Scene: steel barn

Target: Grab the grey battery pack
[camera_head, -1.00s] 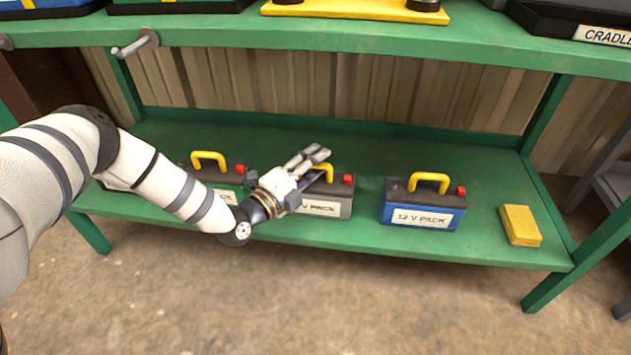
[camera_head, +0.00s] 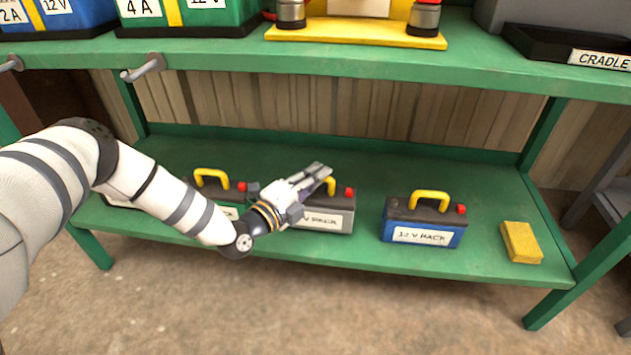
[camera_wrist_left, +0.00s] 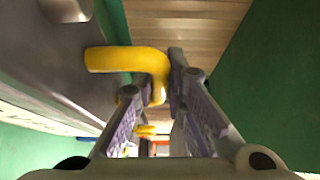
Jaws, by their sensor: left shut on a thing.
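The grey battery pack (camera_head: 335,220) stands on the lower green shelf, partly hidden behind my left gripper. It has a dark top, a yellow handle (camera_head: 331,187), a red cap and a white label. My left gripper (camera_head: 322,172) reaches over its top from the left and is shut on the handle. In the left wrist view the yellow handle (camera_wrist_left: 125,60) runs in between the fingers (camera_wrist_left: 165,100). The pack appears to rest on the shelf. My right gripper is not in view.
A blue pack (camera_head: 424,220) stands right of the grey one, and a green pack (camera_head: 212,180) left of it, partly behind my arm. A yellow block (camera_head: 521,242) lies at the shelf's right. The upper shelf (camera_head: 400,64) runs above with a yellow stand and a black cradle (camera_head: 560,48).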

